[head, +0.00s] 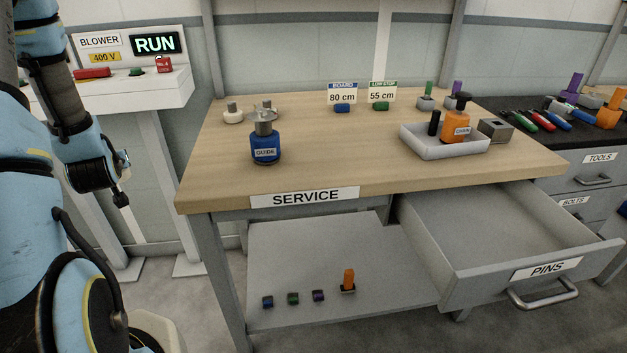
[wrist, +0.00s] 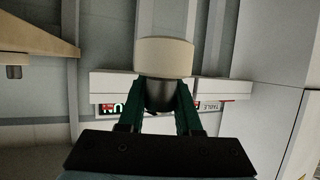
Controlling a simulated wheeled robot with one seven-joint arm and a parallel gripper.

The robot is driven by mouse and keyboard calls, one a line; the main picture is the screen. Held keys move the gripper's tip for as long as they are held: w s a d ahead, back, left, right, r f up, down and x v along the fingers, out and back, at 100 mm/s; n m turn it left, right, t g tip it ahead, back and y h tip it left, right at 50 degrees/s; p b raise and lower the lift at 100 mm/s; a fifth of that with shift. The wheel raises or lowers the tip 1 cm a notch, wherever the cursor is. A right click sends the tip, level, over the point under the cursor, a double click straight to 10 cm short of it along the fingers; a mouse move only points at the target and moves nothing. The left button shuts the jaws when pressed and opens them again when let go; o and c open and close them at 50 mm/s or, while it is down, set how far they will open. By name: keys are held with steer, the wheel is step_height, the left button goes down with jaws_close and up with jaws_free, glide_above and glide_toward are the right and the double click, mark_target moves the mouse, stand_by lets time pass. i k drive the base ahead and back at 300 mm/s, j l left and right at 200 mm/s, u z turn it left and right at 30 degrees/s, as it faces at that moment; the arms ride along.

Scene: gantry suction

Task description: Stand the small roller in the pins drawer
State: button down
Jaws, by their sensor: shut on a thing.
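In the wrist view, my gripper (wrist: 160,97) is shut on a cream roller (wrist: 164,57) with a dark grey stub. The stub sits between the two green fingers, and the cream part sticks out beyond them. I take it for the small roller. The pins drawer (head: 470,273), grey with a PINS label, is pulled open below the right side of the service bench and looks empty. My arm is at the left edge of the head view, well away from the drawer; the roller cannot be made out there.
The service bench (head: 330,165) bears a blue GUIDE bottle (head: 265,150), another cream roller (head: 233,114) and a grey tray (head: 445,150) with an orange bottle (head: 456,125). A lower shelf (head: 330,255) holds several small parts. The blower panel (head: 135,88) stands at left.

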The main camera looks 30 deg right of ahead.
mark_target(483, 225)
steer(key=k+l+u, duration=0.15)
steer(key=u, duration=0.25)
steer(key=k+l+u, duration=0.1)
steer(key=k+u, duration=0.35)
steer(key=u, duration=0.3)
steer(key=k+u, duration=0.2)
steer(key=u, duration=0.2)
steer(key=k+l+u, duration=0.2)
steer(key=k, duration=0.45)
steer(key=k+z, duration=0.2)
steer(key=z, duration=0.25)
steer(key=k+l+z, duration=0.1)
steer(key=k+z, duration=0.15)
steer(key=z, duration=0.25)
steer(key=l+z, duration=0.15)
steer(key=z, duration=0.2)
steer(key=l+z, duration=0.1)
steer(key=z, duration=0.3)
steer(key=i+z, duration=0.1)
steer(key=z, duration=0.25)
steer(key=i, duration=0.25)
steer(key=l, duration=0.05)
